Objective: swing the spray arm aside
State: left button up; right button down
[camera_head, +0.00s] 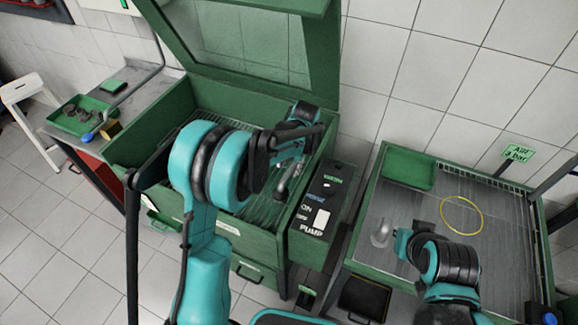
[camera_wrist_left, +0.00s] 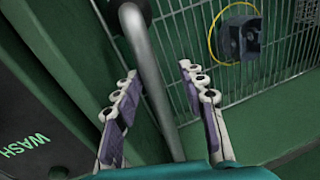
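In the left wrist view, the spray arm appears as a bent grey pipe (camera_wrist_left: 145,48) along the inner side of the green washer (camera_head: 172,93). My left gripper (camera_wrist_left: 158,72) is open over it, with the pipe running through the gap between the two fingers, nearer the left one. I cannot tell whether a finger touches the pipe. In the head view my left arm reaches into the washer and covers much of its inside. My right arm is over the right bench; its fingertips cannot be made out.
The washer lid (camera_head: 240,40) stands open. A black panel marked WASH (camera_wrist_left: 35,110) is beside the tub. A dark block (camera_wrist_left: 240,38) with a yellow ring (camera_wrist_left: 213,40) sits at the wire basket (camera_wrist_left: 290,65). The right bench holds a green tray (camera_head: 408,168) and a yellow ring (camera_head: 461,215).

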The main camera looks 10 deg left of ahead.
pick_arm(q)
notch_tip(320, 180, up, 11)
jog(key=d, duration=0.2)
jog(key=shift+s+r, duration=0.15)
jog(key=shift+s, duration=0.2)
jog(key=shift+d, duration=0.1)
dwell(0.4)
jog(key=s+a+r+n+t+h, duration=0.1)
jog(key=s+a+r+t, duration=0.15)
jog(key=s, duration=0.35)
jog(key=s+a+r+t, duration=0.1)
jog(key=s+r, duration=0.2)
jog(key=s, duration=0.2)
jog(key=s+a+f+n+t, duration=0.1)
jog(key=s, duration=0.5)
jog(key=s+a+f+n+t+h, duration=0.1)
jog(key=s+f+t, duration=0.1)
jog(key=s, duration=0.4)
jog(key=shift+s+a+f+n, duration=0.2)
jog(key=shift+s+f+n, duration=0.1)
jog(key=shift+s, duration=0.05)
